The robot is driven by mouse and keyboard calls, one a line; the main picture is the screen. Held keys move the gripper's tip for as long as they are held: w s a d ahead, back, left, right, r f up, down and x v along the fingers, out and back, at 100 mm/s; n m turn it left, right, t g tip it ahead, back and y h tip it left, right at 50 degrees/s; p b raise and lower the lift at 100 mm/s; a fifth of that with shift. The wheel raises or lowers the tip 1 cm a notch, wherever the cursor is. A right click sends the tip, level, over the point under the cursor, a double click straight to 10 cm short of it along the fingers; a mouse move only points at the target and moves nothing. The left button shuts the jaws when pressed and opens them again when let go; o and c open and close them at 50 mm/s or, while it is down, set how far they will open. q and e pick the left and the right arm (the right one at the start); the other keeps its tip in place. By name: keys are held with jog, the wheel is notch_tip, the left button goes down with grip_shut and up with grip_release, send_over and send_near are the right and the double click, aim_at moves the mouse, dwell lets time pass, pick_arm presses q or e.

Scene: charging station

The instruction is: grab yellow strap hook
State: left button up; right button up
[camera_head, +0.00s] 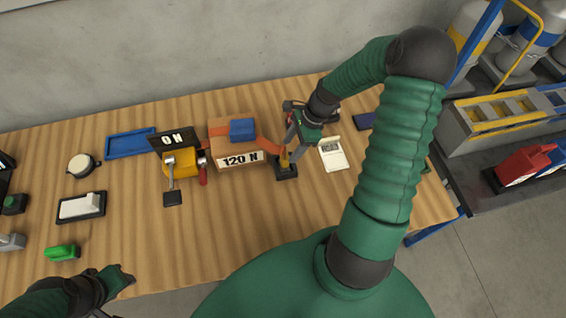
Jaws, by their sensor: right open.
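A small yellow strap hook (284,162) stands at a black base (286,174) on the wooden table, right of a brown box labelled "120 N" (225,130). An orange-red strap (267,146) runs from the box toward the hook. My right gripper (290,152) is open, with its grey fingers pointing down close to the hook and the strap's end. The fingers partly cover that spot, so I cannot tell if they touch the hook. My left gripper (122,278) is low at the left, near the table's front edge, away from the hook; its jaws are unclear.
A blue block (242,130) is on the box. A yellow device with an "0 N" sign (174,139) stands to its left. A white instrument (333,154) lies right of my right gripper. A blue tray (130,143) is at the back left. The front middle table is clear.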

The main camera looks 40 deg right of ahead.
aim_at(286, 155)
jog(key=x, duration=0.6)
jog(key=shift+w+d+p, duration=0.1)
jog(key=shift+d+p, duration=0.05)
jog(key=shift+p, duration=0.15)
jog(key=shift+w+a+f, duration=0.1)
jog(key=shift+a+f, duration=0.1)
jog(key=shift+a, duration=0.1)
jog(key=shift+d, duration=0.3)
jog(key=c, duration=1)
grip_shut()
jog(key=shift+a, duration=0.1)
